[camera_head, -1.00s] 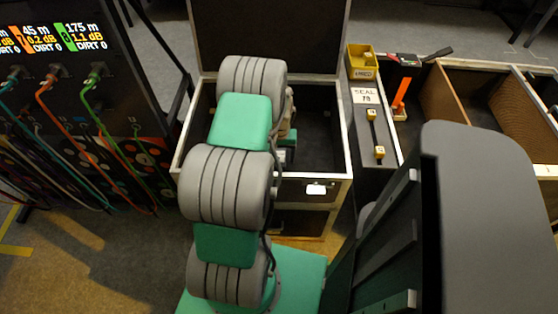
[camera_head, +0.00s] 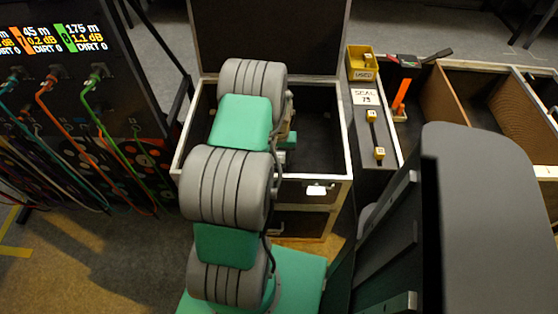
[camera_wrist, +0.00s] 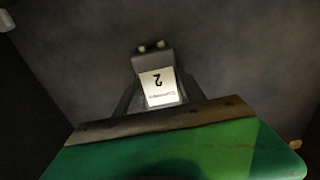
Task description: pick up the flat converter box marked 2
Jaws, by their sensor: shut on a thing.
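The flat converter box marked 2 (camera_wrist: 159,87) shows in the wrist view, small and dark with a white label that reads 2 upside down. My gripper (camera_wrist: 155,97) is shut on it, with one dark finger on each side. Two small light round spots sit on the box's far end. Behind the box is a dark grey surface; I cannot tell how far the box is from it. In the head view my arm reaches into the open flight case (camera_head: 317,165). My arm hides the gripper and the box there.
The case has an upright lid (camera_head: 270,35) at the back and pale metal edges. To its right are a yellow bin (camera_head: 362,64), a SCAL label (camera_head: 366,97) and a divided crate (camera_head: 470,66). A panel with coloured cables (camera_head: 85,100) stands at left.

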